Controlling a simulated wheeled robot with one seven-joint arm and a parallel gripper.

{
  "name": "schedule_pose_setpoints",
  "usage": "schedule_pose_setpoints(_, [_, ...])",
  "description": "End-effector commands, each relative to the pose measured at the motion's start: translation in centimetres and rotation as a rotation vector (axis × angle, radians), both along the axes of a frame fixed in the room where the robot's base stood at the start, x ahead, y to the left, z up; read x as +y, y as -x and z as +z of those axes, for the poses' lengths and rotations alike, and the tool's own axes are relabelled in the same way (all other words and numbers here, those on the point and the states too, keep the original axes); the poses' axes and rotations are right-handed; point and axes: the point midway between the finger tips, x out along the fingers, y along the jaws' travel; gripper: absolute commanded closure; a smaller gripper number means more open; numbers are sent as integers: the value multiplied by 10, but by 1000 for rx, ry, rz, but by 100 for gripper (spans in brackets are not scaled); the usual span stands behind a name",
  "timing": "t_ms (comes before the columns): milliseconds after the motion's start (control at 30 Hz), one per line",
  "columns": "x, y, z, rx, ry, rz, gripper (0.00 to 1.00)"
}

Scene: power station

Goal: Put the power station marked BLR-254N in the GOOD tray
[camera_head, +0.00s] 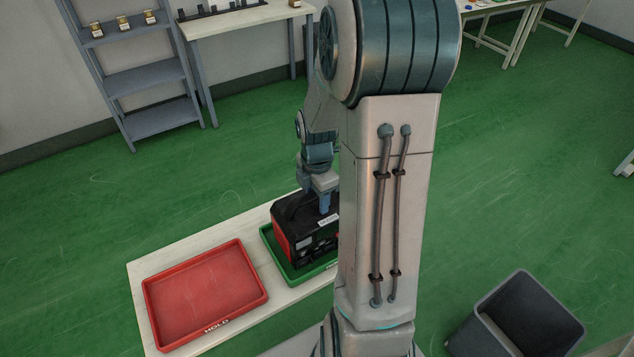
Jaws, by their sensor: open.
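A black power station (293,215) with red sides sits in the green tray (282,268) on the low table. A small white label shows on it, too small to read. The green tray's own marking is mostly hidden behind my arm. My gripper (325,205) is at the top of the power station, by its handle, and its jaws are open. My arm hides the station's right part and the tray's right end.
An empty red tray (205,292) marked HOLD lies left of the green tray on the pale table (142,275). A dark bin (480,325) stands on the floor at lower right. A grey shelf (140,80) and a workbench (235,20) stand at the back. Green floor between is clear.

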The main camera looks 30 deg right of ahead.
Motion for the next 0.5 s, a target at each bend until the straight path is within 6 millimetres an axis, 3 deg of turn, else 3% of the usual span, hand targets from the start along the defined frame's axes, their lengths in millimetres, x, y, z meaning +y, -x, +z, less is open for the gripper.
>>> schedule_pose_setpoints(167, [-1,-2,23,-8,4,-1,51])
schedule_pose_setpoints(500, [-1,-2,100,-10,4,-1,51])
